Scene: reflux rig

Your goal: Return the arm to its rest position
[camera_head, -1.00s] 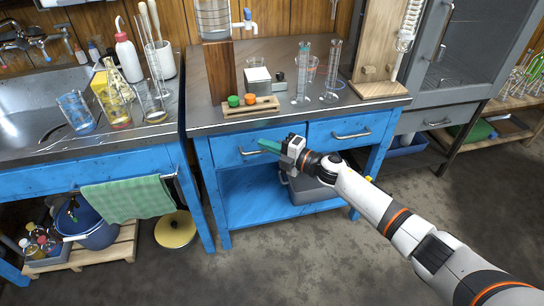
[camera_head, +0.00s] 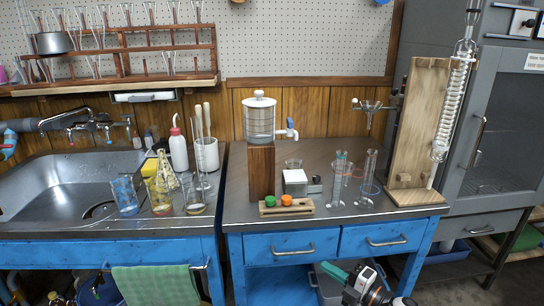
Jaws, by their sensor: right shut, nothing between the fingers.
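My right gripper (camera_head: 331,270) shows at the bottom of the head view, right of centre. Its teal fingers are shut with nothing between them and point up and to the left. It appears in front of the blue bench's drawer fronts (camera_head: 280,247), below the bench top (camera_head: 330,213). Whether it touches the bench I cannot tell. Most of my right arm is cut off by the lower picture edge. My left gripper is not in view.
The bench top holds a wooden block with a glass vessel (camera_head: 259,120), a stopper rack (camera_head: 285,208), measuring cylinders (camera_head: 369,175) and a wooden stand (camera_head: 413,140) with a coiled condenser (camera_head: 446,120). A sink (camera_head: 60,185) is left, a grey cabinet (camera_head: 505,110) right.

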